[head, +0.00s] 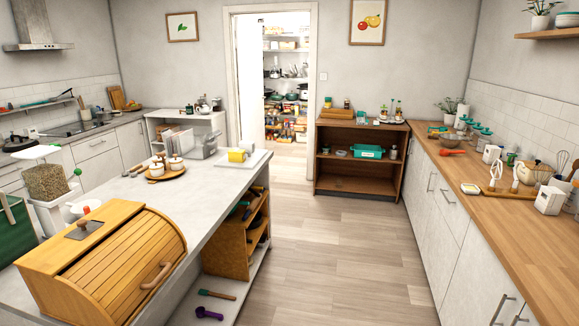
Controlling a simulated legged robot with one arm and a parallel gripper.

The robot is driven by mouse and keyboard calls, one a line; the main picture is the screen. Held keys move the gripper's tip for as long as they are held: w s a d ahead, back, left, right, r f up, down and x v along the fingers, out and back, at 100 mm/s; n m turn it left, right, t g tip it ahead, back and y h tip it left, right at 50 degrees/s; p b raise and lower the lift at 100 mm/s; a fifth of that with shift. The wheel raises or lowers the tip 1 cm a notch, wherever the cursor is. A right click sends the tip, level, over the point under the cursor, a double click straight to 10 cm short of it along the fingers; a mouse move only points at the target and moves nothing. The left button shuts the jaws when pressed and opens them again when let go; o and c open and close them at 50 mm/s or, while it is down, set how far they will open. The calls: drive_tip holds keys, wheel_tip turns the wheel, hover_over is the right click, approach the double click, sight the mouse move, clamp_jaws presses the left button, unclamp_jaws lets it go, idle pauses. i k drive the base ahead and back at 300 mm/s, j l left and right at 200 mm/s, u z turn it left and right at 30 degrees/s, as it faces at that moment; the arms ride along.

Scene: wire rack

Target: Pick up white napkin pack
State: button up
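I cannot make out a white napkin pack for certain. A small white box-like object (549,200) stands on the right wooden counter, near its right edge. Another small white box-like object (491,154) stands farther back on the same counter. Both are too small to identify. My gripper is not in view.
The island (205,190) carries a wooden roll-top box (125,260), a round tray and a yellow mug (237,155). The right counter (500,235) is crowded with utensils. A wooden shelf (360,178) stands at the back. The floor (335,260) between is clear.

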sight(248, 146)
drive_tip(key=i+u, duration=0.1)
drive_tip(key=i, duration=1.65)
drive_tip(key=i+u, duration=0.1)
drive_tip(key=i, duration=1.65)
drive_tip(key=i+l+u, duration=0.1)
drive_tip(key=i+u, duration=0.15)
drive_tip(key=i, duration=0.2)
drive_tip(key=i+l+u, duration=0.3)
drive_tip(key=i, duration=0.15)
drive_tip(key=i+l+u, duration=0.25)
drive_tip(key=i, duration=0.2)
